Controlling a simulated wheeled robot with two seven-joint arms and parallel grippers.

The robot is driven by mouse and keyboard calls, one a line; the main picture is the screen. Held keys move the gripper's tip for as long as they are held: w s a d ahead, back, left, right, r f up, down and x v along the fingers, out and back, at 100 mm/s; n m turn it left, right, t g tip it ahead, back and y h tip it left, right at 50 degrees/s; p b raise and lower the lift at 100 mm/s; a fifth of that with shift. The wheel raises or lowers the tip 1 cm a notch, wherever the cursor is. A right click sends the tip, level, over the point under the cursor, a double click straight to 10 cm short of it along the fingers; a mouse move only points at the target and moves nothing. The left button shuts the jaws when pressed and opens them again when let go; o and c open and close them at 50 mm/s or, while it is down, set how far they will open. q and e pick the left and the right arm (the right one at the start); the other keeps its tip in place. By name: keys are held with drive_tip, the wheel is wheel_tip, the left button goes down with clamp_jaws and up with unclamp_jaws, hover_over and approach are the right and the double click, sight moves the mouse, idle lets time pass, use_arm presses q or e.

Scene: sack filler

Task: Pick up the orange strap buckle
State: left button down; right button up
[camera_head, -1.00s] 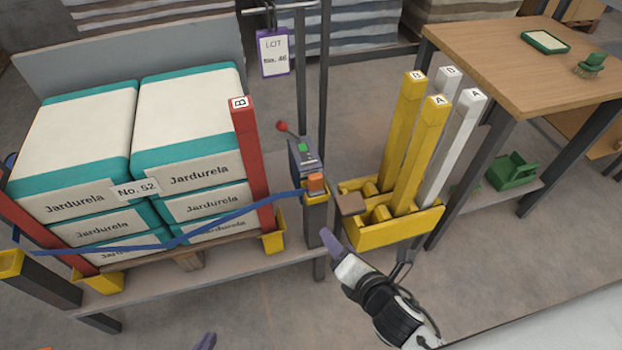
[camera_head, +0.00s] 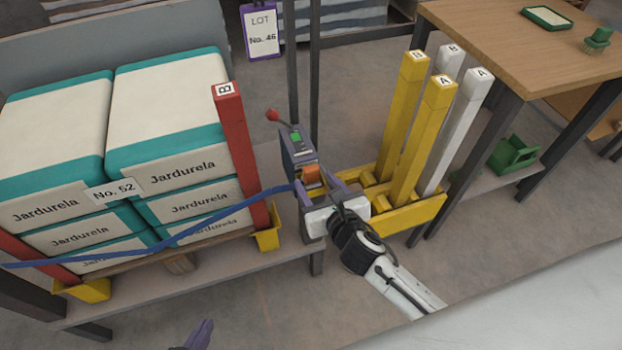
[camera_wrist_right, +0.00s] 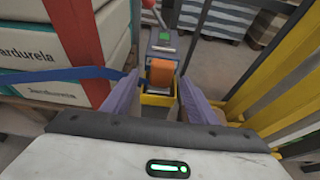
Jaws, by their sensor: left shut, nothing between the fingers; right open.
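The orange strap buckle (camera_head: 312,175) sits in a small yellow holder at the front of a grey device with a green display. In the right wrist view the buckle (camera_wrist_right: 161,73) shows ahead, between the two purple fingers. My right gripper (camera_head: 318,190) is open, its fingers reaching toward the buckle from the front on either side. I cannot tell whether they touch it. The blue strap (camera_head: 215,218) runs from near the buckle to the left across the sacks. My left gripper (camera_head: 200,335) shows only as a purple fingertip at the bottom edge, shut and empty, far from the buckle.
Stacked Jardurela sacks (camera_head: 165,120) stand left, beside a red post (camera_head: 238,150). A yellow bin (camera_head: 415,212) with upright yellow and white posts is close to the right of my right gripper. A lever with a red knob (camera_head: 272,115) rises behind the buckle. A wooden table (camera_head: 510,50) is further right.

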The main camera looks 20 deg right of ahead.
sight(312, 177)
drive_tip(key=x, duration=0.3)
drive_tip(key=shift+w+d+f+b, duration=0.1)
drive_tip(key=shift+f+b, duration=0.1)
drive_tip(key=shift+b, duration=0.1)
drive_tip(key=shift+c, duration=0.4)
drive_tip(key=c, duration=1.1)
drive_tip(key=shift+r, duration=0.15)
